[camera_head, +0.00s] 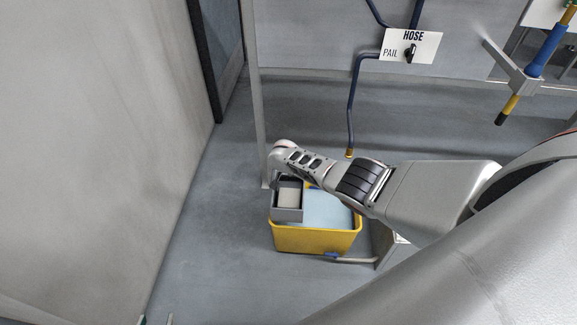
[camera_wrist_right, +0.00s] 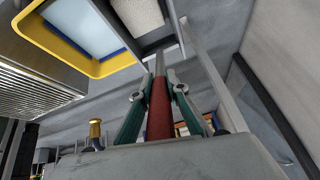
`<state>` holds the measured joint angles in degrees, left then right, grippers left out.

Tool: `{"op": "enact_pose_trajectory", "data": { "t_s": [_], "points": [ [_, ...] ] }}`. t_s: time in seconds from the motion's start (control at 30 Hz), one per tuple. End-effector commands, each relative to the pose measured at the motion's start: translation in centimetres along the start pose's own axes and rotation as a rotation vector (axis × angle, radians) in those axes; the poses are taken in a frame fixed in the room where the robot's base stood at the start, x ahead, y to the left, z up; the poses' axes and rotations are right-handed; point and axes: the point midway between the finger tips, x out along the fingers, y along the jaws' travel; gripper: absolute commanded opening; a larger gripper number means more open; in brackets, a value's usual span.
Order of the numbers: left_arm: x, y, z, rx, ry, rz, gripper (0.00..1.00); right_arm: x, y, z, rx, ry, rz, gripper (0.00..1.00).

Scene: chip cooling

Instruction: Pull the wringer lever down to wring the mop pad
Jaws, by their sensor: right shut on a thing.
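A yellow bucket (camera_head: 315,240) of pale blue water stands on the floor. A grey wringer (camera_head: 288,214) sits in its left part, with the pale mop pad (camera_head: 289,196) inside. My right arm reaches over the bucket, and its gripper is hidden in the head view. In the right wrist view my right gripper (camera_wrist_right: 157,98) is shut around the red grip of the wringer lever (camera_wrist_right: 159,112). The lever's metal rod runs toward the wringer. The bucket (camera_wrist_right: 105,68) and pad (camera_wrist_right: 139,14) also show there. Only the tips of my left gripper (camera_head: 155,320) show at the bottom edge, apart and empty.
A dark hose (camera_head: 352,105) with a brass end hangs behind the bucket, below a HOSE/PAIL sign (camera_head: 425,45). A grey post (camera_head: 255,100) stands behind the bucket. A blue and yellow handle (camera_head: 545,50) is in a holder at upper right. The floor left of the bucket is clear.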

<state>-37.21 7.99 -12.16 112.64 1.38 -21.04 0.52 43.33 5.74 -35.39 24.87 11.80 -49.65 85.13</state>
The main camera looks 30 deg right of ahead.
Motion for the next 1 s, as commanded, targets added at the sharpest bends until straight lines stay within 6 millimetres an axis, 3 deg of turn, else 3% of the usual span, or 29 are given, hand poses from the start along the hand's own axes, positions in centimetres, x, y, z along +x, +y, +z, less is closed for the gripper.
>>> {"op": "enact_pose_trajectory", "data": {
  "t_s": [0.67, 0.7, 0.77, 1.0],
  "points": [
    [0.1, 0.05, 0.36, 0.0, -0.006, 0.001, 0.4, 0.59, 0.19, 0.59, 0.0, 0.036, -0.006, 0.0],
    [0.1, 0.05, 0.35, 0.001, -0.006, 0.001, 0.4, 0.59, 0.19, 0.59, 0.0, 0.036, -0.005, 0.2],
    [0.1, 0.05, 0.35, 0.0, -0.006, 0.001, 0.4, 0.59, 0.2, 0.58, 0.0, 0.036, -0.005, 0.32],
    [0.1, 0.05, 0.31, 0.001, -0.005, 0.001, 0.4, 0.56, 0.14, 0.47, 0.0, 0.037, -0.006, 0.32]
  ]
}}
